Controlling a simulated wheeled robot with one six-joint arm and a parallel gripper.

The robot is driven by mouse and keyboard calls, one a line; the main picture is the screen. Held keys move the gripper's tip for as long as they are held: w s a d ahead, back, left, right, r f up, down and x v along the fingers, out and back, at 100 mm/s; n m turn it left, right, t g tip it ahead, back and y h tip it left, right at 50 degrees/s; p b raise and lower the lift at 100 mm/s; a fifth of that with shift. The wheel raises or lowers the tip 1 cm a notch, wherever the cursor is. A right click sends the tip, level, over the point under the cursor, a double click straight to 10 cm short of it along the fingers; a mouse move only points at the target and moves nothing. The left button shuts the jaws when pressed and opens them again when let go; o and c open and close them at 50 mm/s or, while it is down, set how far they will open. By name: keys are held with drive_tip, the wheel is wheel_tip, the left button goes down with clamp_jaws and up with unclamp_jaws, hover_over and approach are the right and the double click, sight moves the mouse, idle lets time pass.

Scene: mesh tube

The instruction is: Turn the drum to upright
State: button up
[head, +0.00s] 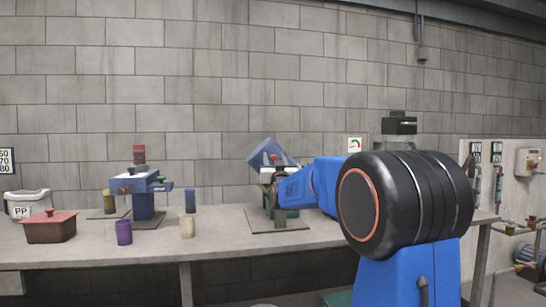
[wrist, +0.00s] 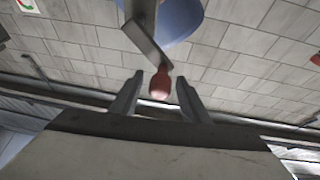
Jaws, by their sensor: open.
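The blue drum (head: 263,152) is tilted on its stand at the back of the bench, with its upper end leaning left in the head view. Part of it shows at the top of the wrist view (wrist: 182,20). A flat grey lever (wrist: 147,42) with a red knob (wrist: 159,88) reaches down in front of it. My gripper (wrist: 160,79) is open, with one finger on each side of the red knob and gaps visible on both sides. In the head view my arm hides the gripper and much of the stand.
The grey bench (head: 95,249) carries a blue press-like device (head: 143,200), a red lidded box (head: 50,228), a white PP bucket (head: 28,201) and several small cylinders, including a purple one (head: 124,232). A block wall stands behind.

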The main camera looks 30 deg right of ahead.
drive_tip(key=shift+x, duration=1.45)
clamp_jaws()
